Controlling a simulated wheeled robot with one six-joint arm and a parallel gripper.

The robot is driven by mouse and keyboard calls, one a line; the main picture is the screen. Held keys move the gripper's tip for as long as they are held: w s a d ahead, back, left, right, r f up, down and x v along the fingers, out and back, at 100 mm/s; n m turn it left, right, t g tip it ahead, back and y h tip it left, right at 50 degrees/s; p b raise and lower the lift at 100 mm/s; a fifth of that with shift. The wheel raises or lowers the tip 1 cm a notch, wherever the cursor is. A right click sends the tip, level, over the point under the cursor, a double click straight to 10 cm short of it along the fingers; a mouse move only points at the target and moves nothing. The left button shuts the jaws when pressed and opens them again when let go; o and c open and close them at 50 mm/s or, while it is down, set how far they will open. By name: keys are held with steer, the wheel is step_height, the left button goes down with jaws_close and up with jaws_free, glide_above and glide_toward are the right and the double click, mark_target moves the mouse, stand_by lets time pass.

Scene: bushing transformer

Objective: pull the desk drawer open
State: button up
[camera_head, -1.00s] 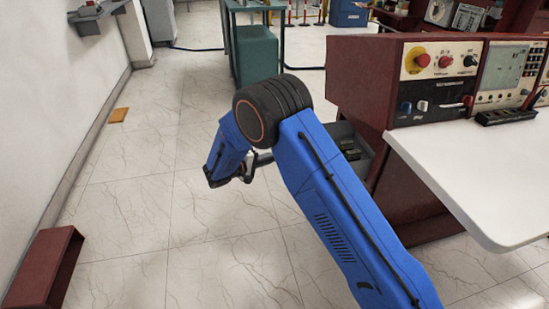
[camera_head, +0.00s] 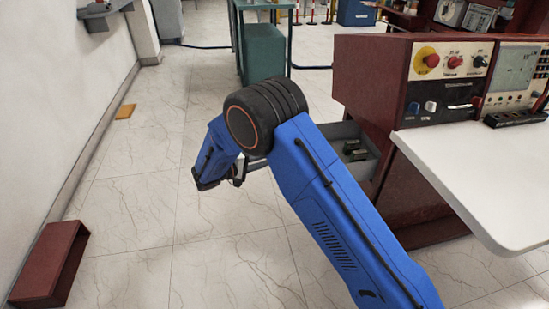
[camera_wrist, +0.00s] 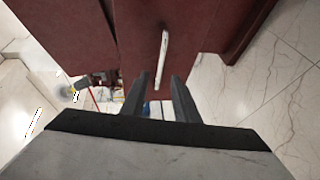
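The desk drawer (camera_head: 366,166) stands partly out of the dark red desk (camera_head: 362,85); its grey box, with small green items inside, shows in the head view. My arm hides its front there. In the wrist view the dark red drawer front (camera_wrist: 135,40) carries a slim white handle (camera_wrist: 163,52). My gripper (camera_wrist: 160,76) has its two fingers apart, with the handle's lower end between or just beyond the fingertips. I cannot tell whether they touch it. In the head view my gripper (camera_head: 240,172) is left of the drawer, partly hidden.
A white tabletop (camera_head: 480,180) juts out on the right, near my arm. A dark red open box (camera_head: 50,262) lies on the floor at lower left by the wall. A green cabinet (camera_head: 263,52) stands behind.

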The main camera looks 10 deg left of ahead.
steer(key=v, duration=1.1)
steer(key=s+d+r+m+g+y, duration=0.1)
steer(key=s+d+r+g, duration=0.15)
steer(key=d+r, duration=0.6)
steer(key=s+d+r+m+g+y, duration=0.2)
steer(key=d+r+g, duration=0.15)
steer(key=d, duration=1.05)
steer(key=s+d+r+m+g+y, duration=0.1)
steer(key=s+d+r+g, duration=0.1)
steer(key=d+r, duration=0.75)
steer(key=s+d+r+m+g+y, duration=0.1)
steer(key=s+d+y, duration=0.3)
steer(key=s+d, duration=0.8)
steer(key=s+d+m+t+y, duration=0.1)
steer(key=s+d+y, duration=0.1)
steer(key=s, duration=0.6)
steer(key=s+d+m+t+y, duration=0.1)
steer(key=s+d+t+y, duration=0.1)
steer(key=s, duration=0.6)
steer(key=shift+s+d+f, duration=0.2)
steer(key=shift+d+f, duration=0.2)
steer(key=shift+d, duration=0.4)
